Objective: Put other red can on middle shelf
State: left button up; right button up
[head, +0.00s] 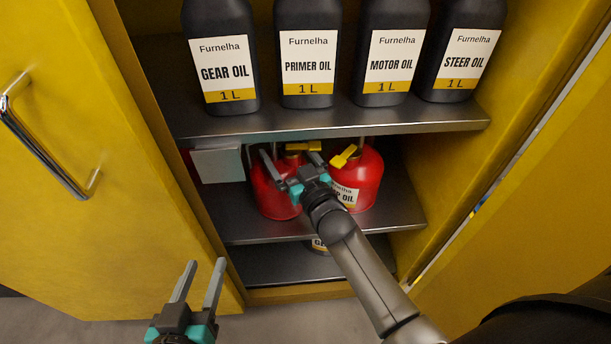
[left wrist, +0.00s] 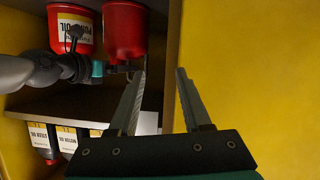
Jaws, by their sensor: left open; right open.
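Two red cans with yellow parts on top stand side by side on the middle shelf (head: 245,228). The left red can (head: 268,197) is partly hidden by my right gripper (head: 289,158). The right red can (head: 366,175) has a white label, partly covered by my right arm. My right gripper is open in front of the left can's upper part; contact cannot be told. My left gripper (head: 205,266) is open and empty, low in front of the cabinet by the left door. The cans also show at the top of the left wrist view (left wrist: 126,30).
Several black oil bottles (head: 308,60) stand on the top shelf (head: 330,128). A grey box (head: 217,163) is at the middle shelf's left side. A labelled container (head: 320,244) shows partly on the bottom shelf. The yellow left door (head: 80,170) stands open beside my left gripper.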

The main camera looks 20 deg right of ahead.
jog(key=shift+s+d+r+p, duration=0.15)
jog(key=shift+s+p, duration=0.15)
jog(key=shift+s, duration=0.5)
jog(key=shift+s+d+p, duration=0.1)
jog(key=shift+s+p, duration=0.35)
jog(key=shift+s, duration=0.7)
pick_arm(q)
jog(key=s+a+g+y+p, duration=0.2)
jog(key=s+a+g+y, duration=0.1)
jog(key=a+g, duration=0.4)
jog(key=shift+s+a+f+y, duration=0.4)
jog(key=shift+s+f, duration=0.05)
jog(key=shift+s, duration=0.2)
pick_arm(e)
jog(key=s+a+f+n+g, duration=0.1)
jog(key=s+g, duration=1.1)
jog(key=s, duration=0.9)
jog(key=shift+a+h, duration=0.25)
jog(key=shift+h, duration=0.15)
pick_arm(q)
jog(key=shift+f+p, duration=0.15)
jog(key=shift+p, duration=0.55)
pick_arm(e)
jog(key=shift+f, duration=0.1)
